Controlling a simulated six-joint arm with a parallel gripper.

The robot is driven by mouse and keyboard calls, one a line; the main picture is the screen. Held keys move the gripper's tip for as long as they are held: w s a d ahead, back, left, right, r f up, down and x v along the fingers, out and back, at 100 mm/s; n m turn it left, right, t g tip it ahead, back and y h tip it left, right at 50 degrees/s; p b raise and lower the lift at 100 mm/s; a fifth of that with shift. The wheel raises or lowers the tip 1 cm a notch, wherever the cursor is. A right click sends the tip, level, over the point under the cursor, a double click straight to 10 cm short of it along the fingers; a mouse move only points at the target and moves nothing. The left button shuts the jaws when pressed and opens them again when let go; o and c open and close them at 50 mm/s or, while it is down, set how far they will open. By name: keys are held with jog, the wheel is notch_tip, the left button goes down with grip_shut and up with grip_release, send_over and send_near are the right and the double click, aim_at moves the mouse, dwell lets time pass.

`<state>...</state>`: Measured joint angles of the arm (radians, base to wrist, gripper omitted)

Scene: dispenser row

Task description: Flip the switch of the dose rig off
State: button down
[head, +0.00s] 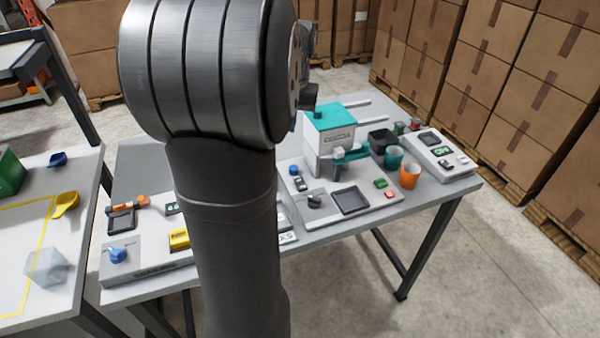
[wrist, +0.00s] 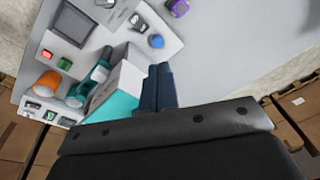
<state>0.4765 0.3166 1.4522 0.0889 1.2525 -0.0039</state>
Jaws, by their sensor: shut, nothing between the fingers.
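A rig with a white box and teal top (head: 333,118) stands on a grey base panel on the table. The panel carries a blue button (head: 294,170), a small dark-and-white switch (head: 300,184), a black knob (head: 314,201), a square tray and green and red buttons. In the wrist view the switch (wrist: 138,22) sits beside the blue button (wrist: 155,41); its position is too small to tell. I cannot read a name on the rig. My gripper (wrist: 158,68) is shut and empty, beside the white box and apart from the switch. In the head view my arm hides most of it.
Orange (head: 410,175) and teal (head: 394,157) cups stand right of the rig. Another panel with a display (head: 442,151) lies at the right end. A panel with a blue knob (head: 117,254) is at the left, partly behind my arm. Stacked boxes (head: 530,80) stand behind.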

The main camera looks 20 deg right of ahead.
aim_at(300, 180)
jog(key=d+f+n, duration=0.1)
jog(key=n, duration=0.7)
jog(key=s+f+n, duration=0.1)
jog(key=n, duration=0.6)
jog(key=s+d+f+n, duration=0.1)
jog(key=f+n, duration=0.1)
jog(key=n, duration=0.6)
jog(key=shift+d+n, duration=0.3)
jog(key=shift+w, duration=0.1)
jog(key=f, duration=0.4)
jog(key=w+f, duration=0.1)
jog(key=f, duration=0.4)
jog(key=w+f, duration=0.1)
jog(key=f, duration=0.3)
jog(key=shift+f, duration=0.4)
